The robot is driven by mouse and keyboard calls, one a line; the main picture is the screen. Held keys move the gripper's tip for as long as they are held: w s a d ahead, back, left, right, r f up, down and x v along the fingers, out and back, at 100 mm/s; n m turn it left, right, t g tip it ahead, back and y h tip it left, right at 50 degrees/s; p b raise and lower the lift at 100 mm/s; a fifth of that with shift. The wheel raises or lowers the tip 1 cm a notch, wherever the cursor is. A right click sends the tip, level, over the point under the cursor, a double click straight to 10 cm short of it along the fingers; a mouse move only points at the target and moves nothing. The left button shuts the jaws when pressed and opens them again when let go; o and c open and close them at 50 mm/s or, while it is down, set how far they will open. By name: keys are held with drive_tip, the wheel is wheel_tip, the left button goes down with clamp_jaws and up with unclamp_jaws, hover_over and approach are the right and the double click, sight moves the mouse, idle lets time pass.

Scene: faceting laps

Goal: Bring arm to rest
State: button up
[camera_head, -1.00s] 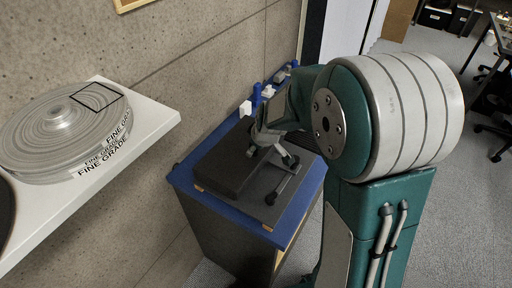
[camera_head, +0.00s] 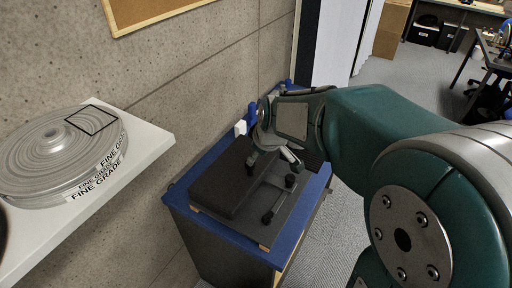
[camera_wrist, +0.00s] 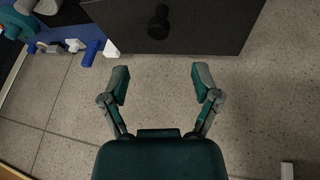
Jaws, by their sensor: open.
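My gripper (camera_head: 272,158) is at the end of my green and grey arm, near the blue-topped cabinet by the wall. In the wrist view its two fingers (camera_wrist: 161,76) are spread wide apart with nothing between them, so it is open and empty. Beyond the fingers the wrist view shows bare speckled surface and a dark panel (camera_wrist: 200,35) with a black knob (camera_wrist: 158,22). In the head view the gripper partly overlaps a dark block and grey board on the cabinet; I cannot tell the exact gap.
The blue-topped cabinet (camera_head: 236,238) carries a dark block (camera_head: 222,178) and blue fittings (camera_head: 252,112). At left a white shelf (camera_head: 150,148) holds a grey disc stack (camera_head: 55,150) labelled FINE GRADE. Open carpet (camera_head: 415,82) lies at the back right, near a desk and chair.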

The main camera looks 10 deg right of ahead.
drive_tip(key=s+r+m, duration=0.3)
drive_tip(key=s, duration=0.7)
drive_tip(key=s+d+r+m+h, duration=0.1)
drive_tip(key=s+r+m, duration=0.2)
drive_tip(key=s, duration=0.7)
drive_tip(key=shift+s+r+m, duration=0.4)
drive_tip(key=shift+m, duration=0.3)
drive_tip(key=shift+d, duration=0.1)
